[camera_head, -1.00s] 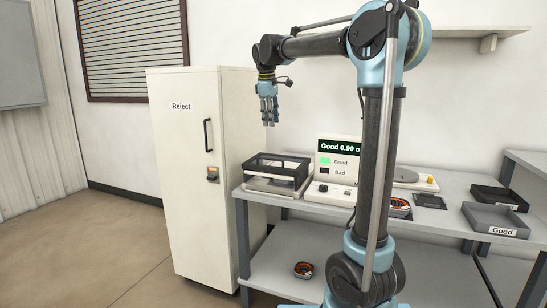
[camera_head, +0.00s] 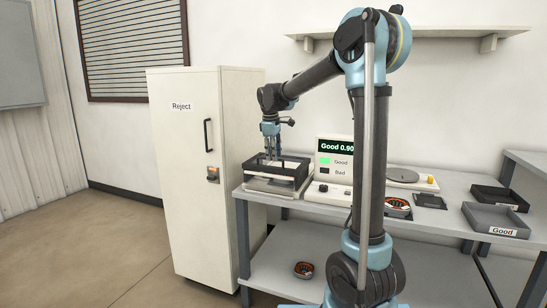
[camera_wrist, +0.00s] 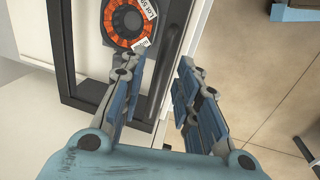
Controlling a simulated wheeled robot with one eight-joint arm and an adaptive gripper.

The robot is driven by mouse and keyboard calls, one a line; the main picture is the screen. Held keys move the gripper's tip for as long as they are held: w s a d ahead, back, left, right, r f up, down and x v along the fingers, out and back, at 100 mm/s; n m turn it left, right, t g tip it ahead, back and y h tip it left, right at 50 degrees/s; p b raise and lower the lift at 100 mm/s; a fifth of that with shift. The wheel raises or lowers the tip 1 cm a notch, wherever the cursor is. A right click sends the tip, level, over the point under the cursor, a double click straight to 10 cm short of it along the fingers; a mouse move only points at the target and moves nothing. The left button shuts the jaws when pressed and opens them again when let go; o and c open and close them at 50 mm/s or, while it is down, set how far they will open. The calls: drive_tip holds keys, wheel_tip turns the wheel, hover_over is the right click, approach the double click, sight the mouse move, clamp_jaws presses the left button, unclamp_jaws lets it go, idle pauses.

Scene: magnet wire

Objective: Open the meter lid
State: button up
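The meter lid (camera_head: 300,166), a black-framed cover, sits shut on the meter's pale base (camera_head: 270,186) at the left end of the table. In the wrist view, the lid's black frame (camera_wrist: 88,92) surrounds an orange-and-black wire coil (camera_wrist: 124,18) with a white label. My gripper (camera_head: 273,157) points down at the lid, seen from the head camera. In the wrist view, my gripper (camera_wrist: 156,68) is open, with its fingers on either side of the lid's right-hand edge. Whether the fingers touch the frame is unclear.
A white reject cabinet (camera_head: 183,180) stands close to the left. The display unit (camera_head: 334,160) reads "Good 0.90" to the right of the meter. Another coil (camera_head: 304,269) rests on the lower shelf.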

drive_tip(key=shift+f, duration=0.45)
clamp_jaws()
drive_tip(key=shift+w, duration=0.1)
drive_tip(key=w+d, duration=0.2)
drive_tip(key=w, duration=0.3)
drive_tip(key=w+d, duration=0.2)
drive_tip(key=w, duration=0.3)
drive_tip(key=w+d, duration=0.1)
drive_tip(key=w, duration=0.4)
drive_tip(key=shift+w+d, duration=0.3)
drive_tip(key=shift+d, duration=0.1)
unclamp_jaws()
